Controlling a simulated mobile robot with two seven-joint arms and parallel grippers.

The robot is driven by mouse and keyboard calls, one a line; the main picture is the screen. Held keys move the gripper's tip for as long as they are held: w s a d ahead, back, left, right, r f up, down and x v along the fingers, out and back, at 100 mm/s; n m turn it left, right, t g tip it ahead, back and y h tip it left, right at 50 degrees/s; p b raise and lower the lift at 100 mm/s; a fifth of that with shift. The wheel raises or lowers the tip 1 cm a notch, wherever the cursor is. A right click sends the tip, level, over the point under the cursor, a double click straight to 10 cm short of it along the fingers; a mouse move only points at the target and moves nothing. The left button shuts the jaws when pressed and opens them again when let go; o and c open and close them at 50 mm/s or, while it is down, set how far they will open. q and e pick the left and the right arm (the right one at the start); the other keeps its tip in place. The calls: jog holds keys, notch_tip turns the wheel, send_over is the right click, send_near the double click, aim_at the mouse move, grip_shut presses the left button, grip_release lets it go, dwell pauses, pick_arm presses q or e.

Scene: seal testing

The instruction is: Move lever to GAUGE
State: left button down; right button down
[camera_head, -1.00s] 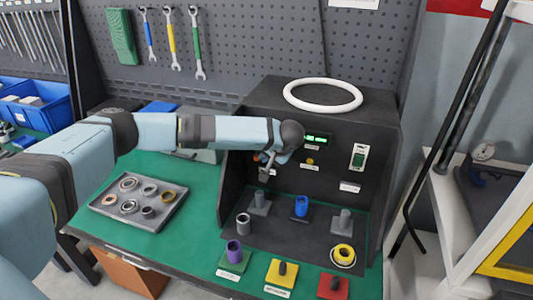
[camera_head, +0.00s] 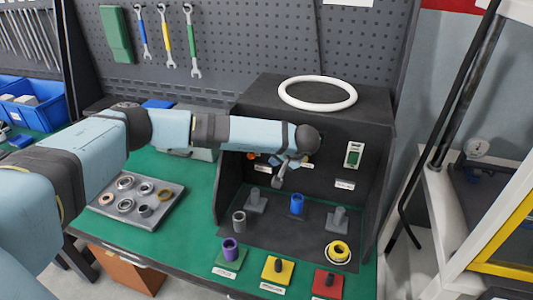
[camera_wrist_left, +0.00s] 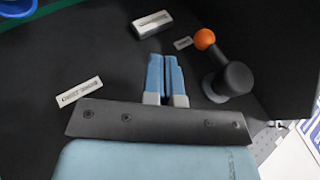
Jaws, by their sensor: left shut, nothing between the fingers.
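The lever has an orange ball knob (camera_wrist_left: 205,39) on a dark arm and round pivot (camera_wrist_left: 235,78). In the head view, the orange knob (camera_head: 251,155) shows on the black test box's front panel, left of my left gripper. My left gripper (camera_head: 279,184) is in front of that panel. In the left wrist view, its blue fingertips (camera_wrist_left: 165,60) are together, with nothing between them. They are beside the lever, and a gap shows between fingers and knob. The panel labels are too blurred to read, so I cannot tell which one says GAUGE. My right gripper is out of view.
The black test box (camera_head: 388,122) carries a white ring (camera_head: 318,93) on top and a green switch (camera_head: 353,155). Several posts, including a blue one (camera_head: 297,204), stand below my gripper. A grey tray of rings (camera_head: 165,211) lies left on the green mat.

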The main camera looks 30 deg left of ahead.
pick_arm(q)
jog(key=s+d+r, duration=0.1)
jog(key=d, duration=0.7)
jog(key=shift+s+r+b, duration=0.15)
jog(key=shift+r+b, duration=0.2)
jog(key=shift+b, duration=0.05)
jog(key=shift+d, duration=0.2)
